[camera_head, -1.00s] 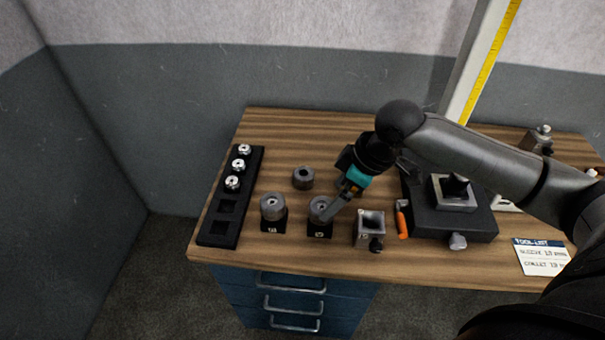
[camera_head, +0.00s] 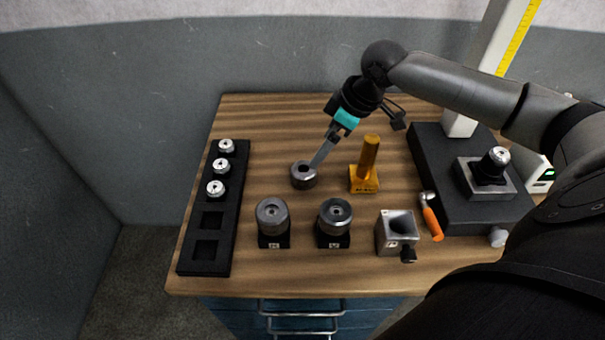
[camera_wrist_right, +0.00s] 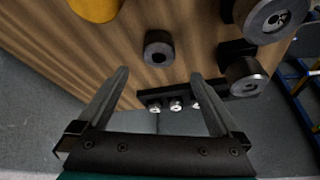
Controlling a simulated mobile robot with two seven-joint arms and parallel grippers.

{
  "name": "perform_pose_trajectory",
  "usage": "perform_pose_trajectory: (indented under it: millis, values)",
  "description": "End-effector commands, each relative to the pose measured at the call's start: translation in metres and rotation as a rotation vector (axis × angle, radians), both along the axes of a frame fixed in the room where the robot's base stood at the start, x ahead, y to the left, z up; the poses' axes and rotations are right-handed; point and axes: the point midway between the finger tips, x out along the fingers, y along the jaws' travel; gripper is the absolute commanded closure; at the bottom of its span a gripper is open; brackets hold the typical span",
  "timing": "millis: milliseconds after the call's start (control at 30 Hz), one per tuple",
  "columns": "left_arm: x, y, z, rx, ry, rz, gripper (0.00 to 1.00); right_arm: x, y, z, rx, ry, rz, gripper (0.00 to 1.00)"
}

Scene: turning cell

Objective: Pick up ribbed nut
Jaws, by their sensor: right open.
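The ribbed nut, which I take to be the dark grey ring with a central hole (camera_head: 303,176), lies on the wooden bench behind two labelled holders. Its ribs are too small to make out. My right gripper (camera_head: 319,159) is open and empty, with its fingers slanting down to the nut's upper right edge. In the right wrist view the nut (camera_wrist_right: 158,48) lies just beyond the open fingertips (camera_wrist_right: 160,73), roughly centred between them. I cannot tell from these views whether a finger touches it. My left gripper is not in view.
Two round grey parts (camera_head: 272,213) (camera_head: 335,213) sit on black blocks in front. A yellow stand (camera_head: 364,180) is close on the right. A black rack (camera_head: 207,258) with three collets is left. A steel block (camera_head: 396,236) and orange-handled tool (camera_head: 432,222) are front right.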

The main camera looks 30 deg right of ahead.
Motion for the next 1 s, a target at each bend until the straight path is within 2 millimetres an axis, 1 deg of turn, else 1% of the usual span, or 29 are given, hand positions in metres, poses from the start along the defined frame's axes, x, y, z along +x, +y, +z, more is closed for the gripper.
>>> perform_pose_trajectory:
  millis: [33,100,233,333,467,800,900,1000]
  values:
    - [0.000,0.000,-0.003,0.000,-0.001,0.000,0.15,0.004,0.004,-0.012,0.006,0.002,0.000,0.00]
    - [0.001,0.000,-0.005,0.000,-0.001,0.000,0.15,0.009,0.007,-0.026,0.004,0.001,0.001,0.00]
    - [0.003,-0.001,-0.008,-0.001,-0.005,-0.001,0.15,0.016,0.012,-0.046,0.003,0.000,0.000,0.00]
    - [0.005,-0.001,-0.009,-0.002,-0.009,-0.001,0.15,0.019,0.014,-0.054,0.002,0.000,-0.001,0.00]
    - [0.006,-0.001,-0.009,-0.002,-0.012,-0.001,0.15,0.021,0.016,-0.061,0.000,-0.001,0.001,0.00]
    - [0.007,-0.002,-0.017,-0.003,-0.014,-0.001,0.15,0.037,0.026,-0.101,0.000,-0.001,0.001,0.00]
    - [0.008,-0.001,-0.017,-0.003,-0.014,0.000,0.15,0.039,0.027,-0.105,-0.001,0.000,0.002,0.00]
    - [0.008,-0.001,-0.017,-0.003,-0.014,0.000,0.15,0.039,0.027,-0.105,-0.001,-0.001,0.001,0.00]
